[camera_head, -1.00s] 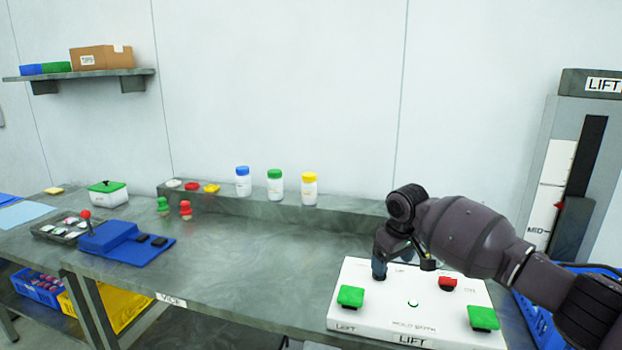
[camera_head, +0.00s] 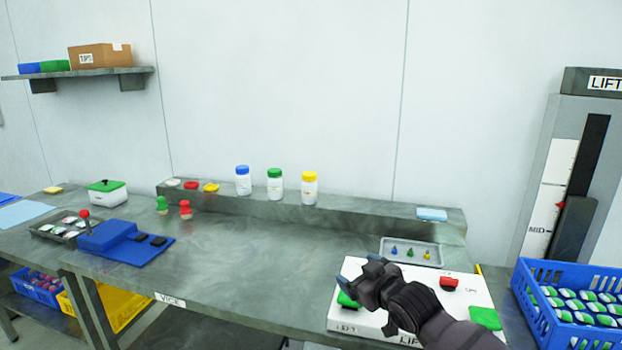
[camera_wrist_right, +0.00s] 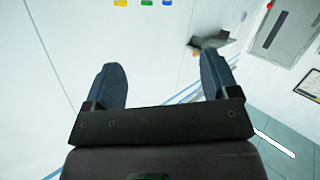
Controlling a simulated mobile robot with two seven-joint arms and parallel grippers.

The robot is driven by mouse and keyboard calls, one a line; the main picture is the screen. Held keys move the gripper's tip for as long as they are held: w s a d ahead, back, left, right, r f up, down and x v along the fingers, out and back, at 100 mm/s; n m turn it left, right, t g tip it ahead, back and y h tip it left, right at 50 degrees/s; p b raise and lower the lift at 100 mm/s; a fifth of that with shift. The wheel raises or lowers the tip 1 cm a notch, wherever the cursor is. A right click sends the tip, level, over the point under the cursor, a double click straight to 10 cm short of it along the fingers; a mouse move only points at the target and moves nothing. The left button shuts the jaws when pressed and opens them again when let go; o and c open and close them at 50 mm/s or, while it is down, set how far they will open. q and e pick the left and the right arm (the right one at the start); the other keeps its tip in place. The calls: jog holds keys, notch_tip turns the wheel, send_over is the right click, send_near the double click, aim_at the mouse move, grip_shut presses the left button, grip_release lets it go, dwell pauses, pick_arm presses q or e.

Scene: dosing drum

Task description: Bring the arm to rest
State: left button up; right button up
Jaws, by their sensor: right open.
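My right gripper (camera_head: 357,271) is open and empty in the head view, above the left part of the white control box (camera_head: 455,310). Its two fingers (camera_wrist_right: 160,85) are spread wide in the right wrist view, with nothing between them but wall behind. The box has a green left button (camera_head: 347,301), partly hidden by the gripper, a green right button (camera_head: 485,318) and a red button (camera_head: 449,284). My right arm covers much of the box's front and middle. My left gripper is not in view.
A tray with small coloured pieces (camera_head: 411,252) lies behind the box. Bottles with blue, green and yellow caps (camera_head: 275,186) stand on the ledge. The bench middle is clear.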

jog(key=s+d+f+m+h, duration=0.2)
jog(key=s+d+f, duration=0.3)
jog(key=s+f, duration=0.3)
jog(key=s+d+f+m+g+h, duration=0.1)
jog(key=s+d+f, duration=0.5)
jog(key=s, duration=0.9)
jog(key=s+d+f+m+g+h, duration=0.1)
jog(key=s+d+f+m+h, duration=0.3)
jog(key=s+f, duration=0.7)
jog(key=shift+s+d+f+m, duration=0.3)
jog(key=shift+s+d, duration=0.35)
jog(key=shift+d, duration=0.4)
